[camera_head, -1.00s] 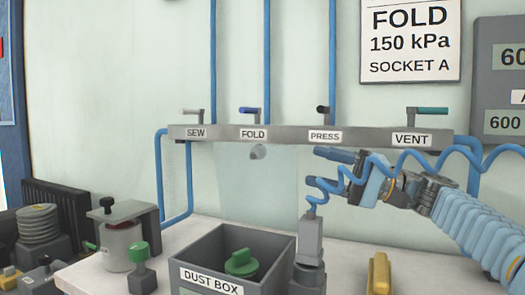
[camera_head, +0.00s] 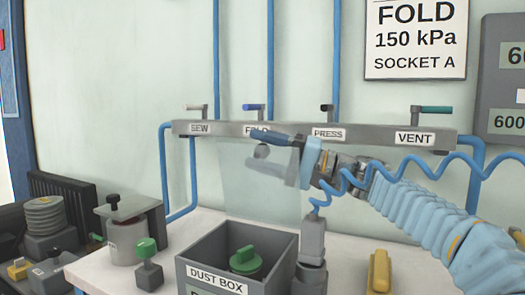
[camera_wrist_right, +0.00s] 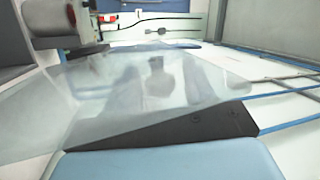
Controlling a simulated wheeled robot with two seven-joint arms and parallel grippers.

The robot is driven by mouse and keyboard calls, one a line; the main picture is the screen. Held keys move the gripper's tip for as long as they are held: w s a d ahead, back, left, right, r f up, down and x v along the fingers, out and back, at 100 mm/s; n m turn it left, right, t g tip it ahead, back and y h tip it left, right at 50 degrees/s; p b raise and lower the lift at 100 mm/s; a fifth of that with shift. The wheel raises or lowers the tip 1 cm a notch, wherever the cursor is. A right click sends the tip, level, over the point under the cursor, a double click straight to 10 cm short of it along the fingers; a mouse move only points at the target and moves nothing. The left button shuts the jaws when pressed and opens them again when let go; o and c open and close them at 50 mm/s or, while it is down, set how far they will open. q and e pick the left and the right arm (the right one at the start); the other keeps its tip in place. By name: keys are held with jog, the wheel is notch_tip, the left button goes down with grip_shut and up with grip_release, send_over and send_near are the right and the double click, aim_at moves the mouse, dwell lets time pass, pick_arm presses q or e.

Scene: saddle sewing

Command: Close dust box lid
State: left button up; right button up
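The grey dust box (camera_head: 203,262) stands open at the front of the table, with a green knobbed part (camera_head: 244,262) inside. A clear, see-through panel (camera_head: 250,197), which looks like its lid, stands raised behind the box. My right gripper (camera_head: 258,149) is at the panel's upper part, pointing left, its fingers apart. In the right wrist view the clear panel (camera_wrist_right: 150,85) spreads across the picture, beyond a blue gripper part. I cannot tell whether the fingers touch it. My left gripper is not in view.
A grey manifold (camera_head: 370,137) with levers runs along the wall just above my right gripper. A coiled blue hose (camera_head: 345,183) rises from a grey post (camera_head: 312,240) right of the box. A yellow part (camera_head: 379,270) lies farther right. A clamped canister (camera_head: 127,240) stands left.

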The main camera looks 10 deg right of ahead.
aim_at(251, 161)
grip_shut()
jog(key=s+a+n+b, duration=0.1)
jog(key=s+n+g+b, duration=0.1)
jog(key=n+b, duration=0.1)
jog(key=s+a+f+n+b, duration=0.1)
jog(key=s, duration=0.1)
jog(key=shift+a+f+g+b, duration=0.1)
jog(key=shift+a+g+b, duration=0.2)
jog(key=shift+a+b, duration=0.05)
jog(key=shift+s+a+n+h, duration=0.2)
jog(key=shift+s+n+h, duration=0.1)
jog(key=shift+n, duration=0.2)
grip_release()
jog(key=shift+w, duration=0.1)
jog(key=shift+d, duration=0.1)
jog(key=b+v, duration=0.1)
jog(key=v, duration=1.2)
jog(key=shift+d+b, duration=0.35)
jog(key=shift+b, duration=0.05)
